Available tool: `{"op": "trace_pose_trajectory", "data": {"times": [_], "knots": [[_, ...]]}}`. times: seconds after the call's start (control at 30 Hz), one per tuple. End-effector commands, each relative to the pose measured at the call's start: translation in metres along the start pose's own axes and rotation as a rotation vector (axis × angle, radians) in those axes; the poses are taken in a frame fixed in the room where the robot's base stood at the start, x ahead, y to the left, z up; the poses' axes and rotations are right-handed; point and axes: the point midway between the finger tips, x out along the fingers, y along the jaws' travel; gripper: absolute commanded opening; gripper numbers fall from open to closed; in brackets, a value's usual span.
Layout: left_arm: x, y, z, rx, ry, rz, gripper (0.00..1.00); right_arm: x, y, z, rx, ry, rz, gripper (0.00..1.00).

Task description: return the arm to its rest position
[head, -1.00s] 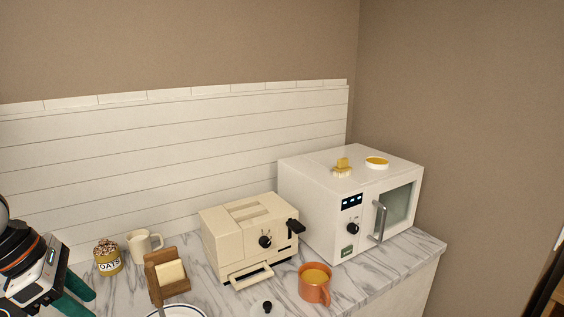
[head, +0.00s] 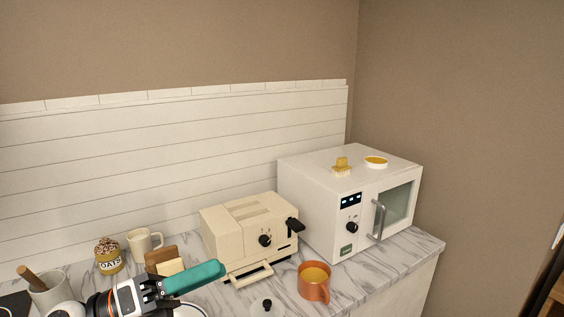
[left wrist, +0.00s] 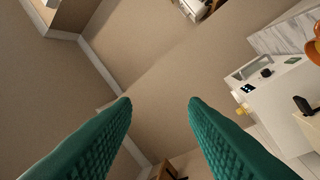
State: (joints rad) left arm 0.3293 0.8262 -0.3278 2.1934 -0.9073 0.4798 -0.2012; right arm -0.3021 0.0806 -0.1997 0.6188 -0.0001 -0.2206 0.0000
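My left arm comes in from the lower left of the head view. Its gripper (head: 212,276) with green fingers points right, above the front of the counter, and covers part of the wooden rack and the plate. In the left wrist view the two green fingers (left wrist: 160,103) are wide apart with nothing between them, so the gripper is open and empty. My right arm and gripper are not in view.
The marble counter (head: 405,257) holds a cream toaster (head: 250,232), white microwave (head: 318,215), orange mug (head: 314,283), oats jar (head: 109,259), white mug (head: 142,243), wooden rack (head: 160,256) and utensil crock (head: 50,290). A plate (head: 190,311) is partly hidden.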

Motion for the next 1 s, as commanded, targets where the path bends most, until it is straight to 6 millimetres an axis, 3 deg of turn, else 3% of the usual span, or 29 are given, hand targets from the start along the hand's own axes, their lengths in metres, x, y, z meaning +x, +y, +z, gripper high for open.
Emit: {"op": "trace_pose_trajectory", "data": {"times": [0.13,0.27,0.37,0.4,0.53,0.7,1.0], "knots": [[-0.019,-0.024,-0.025,-0.413,0.474,0.027,0.4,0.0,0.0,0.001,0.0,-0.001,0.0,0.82],[-0.065,-0.077,-0.022,-0.788,0.874,-0.052,0.4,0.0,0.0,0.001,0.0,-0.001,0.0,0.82],[-0.11,-0.123,0.013,-1.079,1.167,-0.176,0.4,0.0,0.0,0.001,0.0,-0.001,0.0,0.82],[-0.128,-0.138,0.033,-1.187,1.272,-0.237,0.4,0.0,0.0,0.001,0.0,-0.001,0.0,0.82],[-0.174,-0.168,0.109,-1.481,1.549,-0.45,0.4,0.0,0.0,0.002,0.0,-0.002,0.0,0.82],[-0.207,-0.172,0.192,-1.727,1.762,-0.695,0.4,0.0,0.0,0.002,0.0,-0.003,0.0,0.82],[-0.234,-0.141,0.294,-1.993,1.961,-1.056,0.4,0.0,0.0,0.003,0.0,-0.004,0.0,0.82]]}}
